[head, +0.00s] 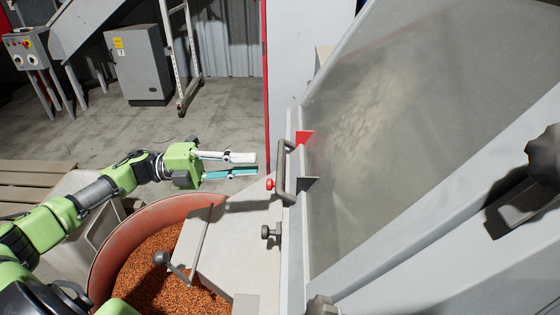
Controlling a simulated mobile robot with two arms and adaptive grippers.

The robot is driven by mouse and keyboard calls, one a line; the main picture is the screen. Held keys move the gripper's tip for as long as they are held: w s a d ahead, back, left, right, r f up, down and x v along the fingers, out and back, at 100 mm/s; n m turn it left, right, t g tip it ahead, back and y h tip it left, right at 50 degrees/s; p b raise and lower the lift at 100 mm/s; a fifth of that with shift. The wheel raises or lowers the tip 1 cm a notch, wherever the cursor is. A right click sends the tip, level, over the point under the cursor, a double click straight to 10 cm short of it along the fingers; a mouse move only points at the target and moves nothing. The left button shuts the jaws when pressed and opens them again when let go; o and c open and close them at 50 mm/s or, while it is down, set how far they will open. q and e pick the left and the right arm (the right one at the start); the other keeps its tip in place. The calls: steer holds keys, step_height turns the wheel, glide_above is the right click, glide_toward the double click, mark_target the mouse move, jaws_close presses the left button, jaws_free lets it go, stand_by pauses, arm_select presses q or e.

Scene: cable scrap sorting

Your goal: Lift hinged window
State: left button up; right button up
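The hinged window (375,130) is a large cloudy pane in a grey frame on the right side of the head view. My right gripper is not in view.
A red-brown round bin (122,236) of copper-coloured granules stands below my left arm. A lever with a dark ball knob (161,258) and a black knob (268,232) stick out nearby. A grey cabinet (143,65) and a control box (27,50) stand farther back on open floor.

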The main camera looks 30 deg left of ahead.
mark_target(280, 161)
arm_select(q)
steer(key=p+x, duration=0.1)
steer(key=x, duration=0.7)
steer(key=shift+p, duration=0.3)
jaws_close()
